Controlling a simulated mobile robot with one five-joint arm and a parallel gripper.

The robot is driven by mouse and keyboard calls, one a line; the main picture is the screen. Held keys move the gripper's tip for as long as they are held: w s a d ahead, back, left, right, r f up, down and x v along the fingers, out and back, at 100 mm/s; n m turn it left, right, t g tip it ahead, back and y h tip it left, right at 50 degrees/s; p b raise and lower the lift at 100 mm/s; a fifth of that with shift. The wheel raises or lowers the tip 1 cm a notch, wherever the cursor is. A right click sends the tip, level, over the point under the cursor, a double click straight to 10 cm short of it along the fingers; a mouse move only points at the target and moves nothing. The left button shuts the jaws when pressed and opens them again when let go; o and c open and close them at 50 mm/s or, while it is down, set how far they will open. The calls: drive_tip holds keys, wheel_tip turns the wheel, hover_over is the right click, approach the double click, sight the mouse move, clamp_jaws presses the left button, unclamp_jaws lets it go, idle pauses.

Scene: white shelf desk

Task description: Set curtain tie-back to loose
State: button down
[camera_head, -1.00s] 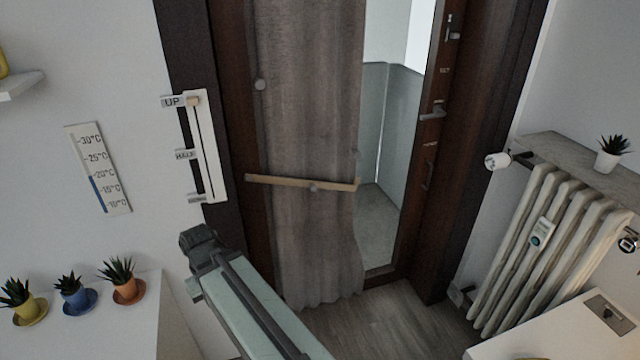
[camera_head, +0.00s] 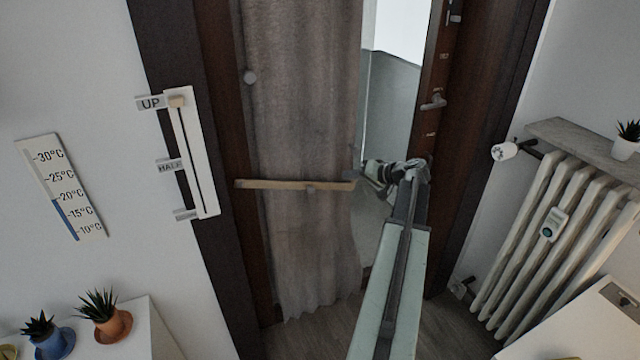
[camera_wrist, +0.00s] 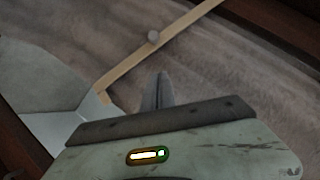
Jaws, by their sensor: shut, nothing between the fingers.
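The curtain is gathered slightly at the band. My gripper (camera_head: 366,176) is shut and empty, near the right end of the band in the head view. Whether it touches the band cannot be told.
A window with a handle (camera_head: 434,102) stands behind and right of the curtain. A slider marked UP and HALF (camera_head: 192,150) is on the left. A radiator (camera_head: 530,235) and shelf stand at the right. Potted plants (camera_head: 105,318) stand on a white surface at lower left.

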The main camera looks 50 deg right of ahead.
drive_tip(key=shift+f, duration=0.1)
drive_tip(key=b, duration=0.5)
approach(321, 184)
drive_tip(key=w+a+r, duration=0.2)
drive_tip(key=w+r, duration=0.1)
drive_tip(key=shift+w+a+f+b, duration=0.5)
drive_tip(key=shift+a+f+b, duration=0.05)
drive_tip(key=shift+a+f, duration=0.2)
drive_tip(key=shift+w+a+f+b, duration=0.5)
drive_tip(key=shift+a+f, duration=0.25)
drive_tip(key=shift+f, duration=0.05)
